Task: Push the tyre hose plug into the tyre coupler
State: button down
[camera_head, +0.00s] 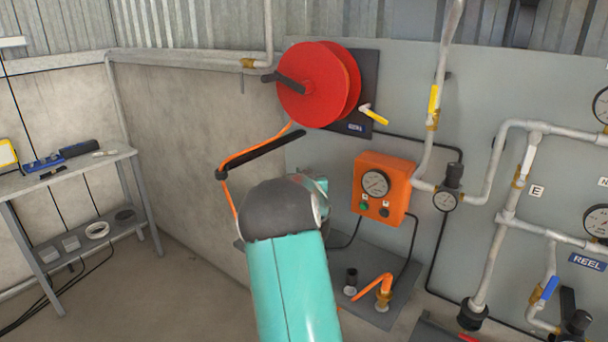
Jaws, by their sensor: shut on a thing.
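My arm's teal link and black joint fill the lower middle of the head view, and my gripper is hidden behind them. An orange hose (258,151) runs from the red reel over a black guide arm and down behind my arm; its end is hidden. On the grey shelf (395,305), a short orange hose piece (372,288) bends down to a brass fitting (383,298). A small black-and-pale fitting (350,281) stands left of it. I cannot tell which of these parts are the tyre hose plug and the tyre coupler.
An orange box (384,188) with a gauge hangs on the grey panel, below the red reel (314,85). Pipes, valves and gauges cover the panel's right side. A grey bench (65,175) with tools stands at the left. Bare floor lies between bench and shelf.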

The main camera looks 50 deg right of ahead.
jog(key=shift+f, duration=0.8)
jog(key=c, duration=1.2)
grip_release()
jog(key=shift+f, duration=0.1)
jog(key=v, duration=1.3)
jog(key=shift+s+a, duration=0.25)
jog(key=shift+s, duration=0.05)
